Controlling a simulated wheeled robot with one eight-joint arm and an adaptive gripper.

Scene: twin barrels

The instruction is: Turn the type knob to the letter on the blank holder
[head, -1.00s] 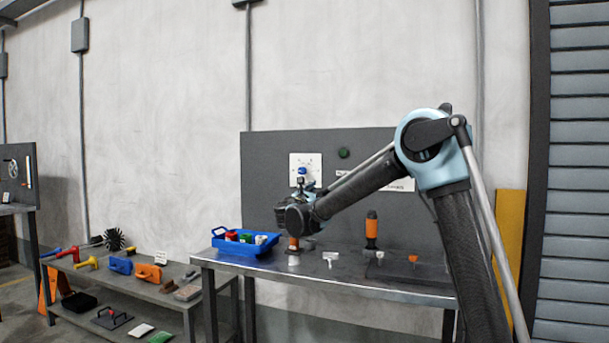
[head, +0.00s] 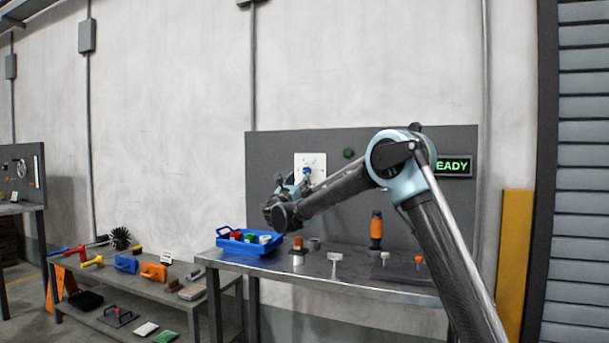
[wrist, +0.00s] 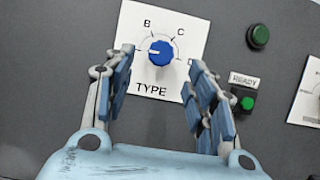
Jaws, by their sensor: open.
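The blue type knob (wrist: 160,52) sits on a white plate marked TYPE (wrist: 151,89) with the letters B and C above it. Its pale pointer mark appears to face left; no letter is readable there. In the head view the knob (head: 307,171) shows on the white plate (head: 316,158). My gripper (wrist: 161,60) is open, with its fingers to either side of the knob in the wrist view, and I see no clear contact. In the head view my gripper (head: 288,190) is in front of the panel. I cannot tell which table item is the blank holder.
A green button (wrist: 258,36) and a READY button (wrist: 247,103) are right of the knob. Below, the metal table (head: 330,279) carries a blue tray (head: 246,247), an orange-handled tool (head: 376,230) and small stands. A READY sign (head: 453,166) is lit.

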